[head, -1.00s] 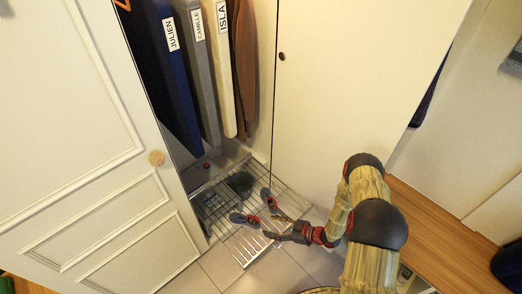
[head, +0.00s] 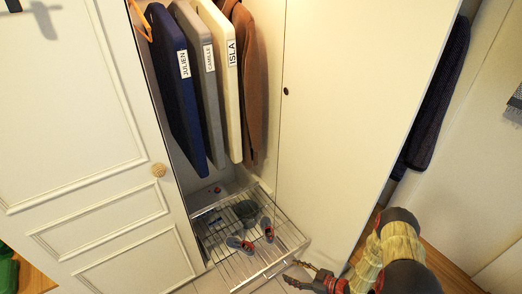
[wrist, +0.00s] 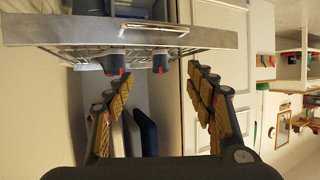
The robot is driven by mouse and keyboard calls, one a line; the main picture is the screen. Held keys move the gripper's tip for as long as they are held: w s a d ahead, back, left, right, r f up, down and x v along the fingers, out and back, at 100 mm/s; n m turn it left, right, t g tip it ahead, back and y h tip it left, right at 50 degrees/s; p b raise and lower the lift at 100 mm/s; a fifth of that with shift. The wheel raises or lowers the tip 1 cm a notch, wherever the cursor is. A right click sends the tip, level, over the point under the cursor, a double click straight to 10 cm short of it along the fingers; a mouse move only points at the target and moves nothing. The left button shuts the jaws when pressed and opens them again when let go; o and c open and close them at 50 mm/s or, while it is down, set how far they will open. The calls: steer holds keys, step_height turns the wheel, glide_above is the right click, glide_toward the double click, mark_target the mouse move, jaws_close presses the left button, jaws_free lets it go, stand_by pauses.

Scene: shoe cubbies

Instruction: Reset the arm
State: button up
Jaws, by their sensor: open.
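My gripper (head: 300,276) is open and empty at the bottom of the head view, in front of and to the right of the pulled-out wire rack (head: 284,240). In the wrist view my gripper (wrist: 160,95) shows its two fingers spread wide with nothing between them. A pair of grey shoes with red parts stands on the rack: a left shoe (head: 240,245) and a right shoe (head: 267,229). The wrist view shows the rack's front edge (wrist: 215,38) beyond the fingers.
The white door (head: 75,150) stands open at left. Garment bags labelled JULIEN (head: 178,100), CAMILLE (head: 211,95) and ISLA (head: 233,90) hang above the rack, beside a brown coat (head: 251,60). A closed panel (head: 335,120) is at right. A dark bowl-like item (head: 244,208) sits farther back on the rack.

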steer(key=s+d+f+m+g+h, duration=0.4)
steer(key=s+d+f+h, duration=0.3)
steer(key=d+f, duration=0.35)
steer(key=s+d+r+m+g+h, duration=0.1)
steer(key=d+r+m+g+h, duration=0.15)
steer(key=d+r, duration=0.5)
steer(key=d+r+m+g+h, duration=0.1)
steer(key=d+r+h, duration=0.25)
steer(key=r, duration=0.75)
steer(key=s+a+r+m+g, duration=0.1)
steer(key=s+r+m, duration=0.15)
steer(key=r, duration=0.85)
steer(key=s+a+r+m, duration=0.1)
steer(key=s+a+r, duration=0.15)
steer(key=r, duration=0.95)
steer(key=s+a+r+t, duration=0.2)
steer(key=s+a+r, duration=0.1)
steer(key=r, duration=0.6)
steer(key=s+a+r+t+y, duration=0.1)
steer(key=s+a+r+t, duration=0.1)
steer(key=a+r, duration=0.3)
steer(key=s+a+r+t, duration=0.3)
steer(key=s+a+r, duration=0.1)
steer(key=r, duration=1)
steer(key=shift+s+a+y, duration=0.4)
steer(key=shift+a, duration=0.1)
